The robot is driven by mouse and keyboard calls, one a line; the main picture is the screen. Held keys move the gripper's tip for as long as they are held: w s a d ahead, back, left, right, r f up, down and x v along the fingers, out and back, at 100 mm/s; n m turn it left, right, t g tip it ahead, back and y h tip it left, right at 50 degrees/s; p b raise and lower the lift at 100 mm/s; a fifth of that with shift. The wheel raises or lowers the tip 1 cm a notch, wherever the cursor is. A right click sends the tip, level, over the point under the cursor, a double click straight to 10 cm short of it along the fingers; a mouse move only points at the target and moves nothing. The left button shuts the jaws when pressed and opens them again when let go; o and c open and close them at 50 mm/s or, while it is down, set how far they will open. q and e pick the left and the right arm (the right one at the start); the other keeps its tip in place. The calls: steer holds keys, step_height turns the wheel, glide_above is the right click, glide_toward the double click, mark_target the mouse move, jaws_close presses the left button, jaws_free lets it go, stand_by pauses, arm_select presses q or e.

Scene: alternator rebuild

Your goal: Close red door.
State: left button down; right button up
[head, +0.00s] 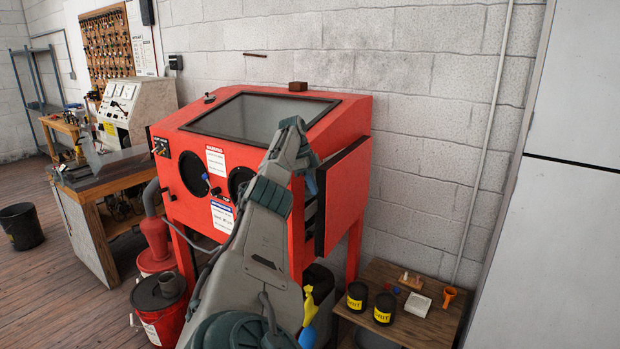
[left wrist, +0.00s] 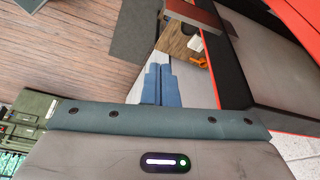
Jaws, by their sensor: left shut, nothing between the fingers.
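The red door (head: 345,195) is on the right side of the red blasting cabinet (head: 345,115). It stands ajar, with a dark gap between its near edge and the cabinet side. My left arm reaches up in front of the cabinet. My left gripper (head: 311,183) is beside the gap, mostly hidden behind the wrist. In the left wrist view its blue fingers (left wrist: 162,85) are together and empty. A grey panel with a black border and red edge (left wrist: 235,65) lies right of them, apparently the door's inner side. Contact cannot be told. My right gripper is not in view.
A red bucket (head: 160,308) is at the cabinet's left. The wall is close behind the cabinet.

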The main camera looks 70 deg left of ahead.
arm_select(q)
steer(key=shift+p+v, duration=0.5)
steer(key=shift+v, duration=0.7)
steer(key=shift+w+a, duration=0.1)
steer(key=shift+w, duration=0.2)
